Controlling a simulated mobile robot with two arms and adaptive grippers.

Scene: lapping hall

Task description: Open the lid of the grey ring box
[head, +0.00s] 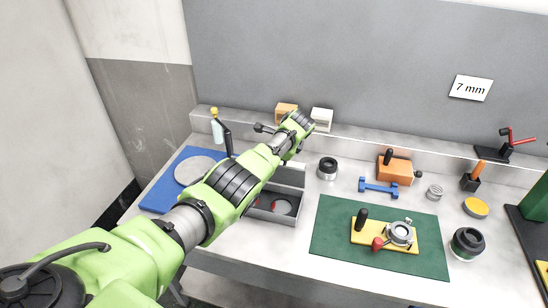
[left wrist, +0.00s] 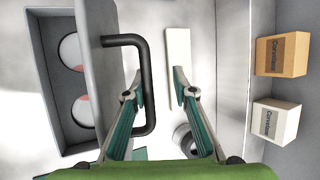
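The grey ring box (head: 262,214) stands on the bench, partly behind my left arm. Its lid (head: 290,174) is raised at the back, and round discs show in the compartments. In the left wrist view, the box (left wrist: 47,90) is at left, with two discs visible inside. The lid (left wrist: 92,75) shows nearly edge-on, with a black handle (left wrist: 148,90) standing out from it. My left gripper (left wrist: 157,82) is open, its fingers on either side of the handle bar and apart. In the head view my arm hides its fingers. My right gripper is not in view.
A blue mat (head: 160,188) with a grey disc (head: 193,170) lies left of the box. A green mat (head: 330,240) with a yellow fixture (head: 370,235) lies right. A black ring (head: 328,168) stands nearby. Orange (head: 284,113) and white (head: 322,117) cartons stand on the back ledge.

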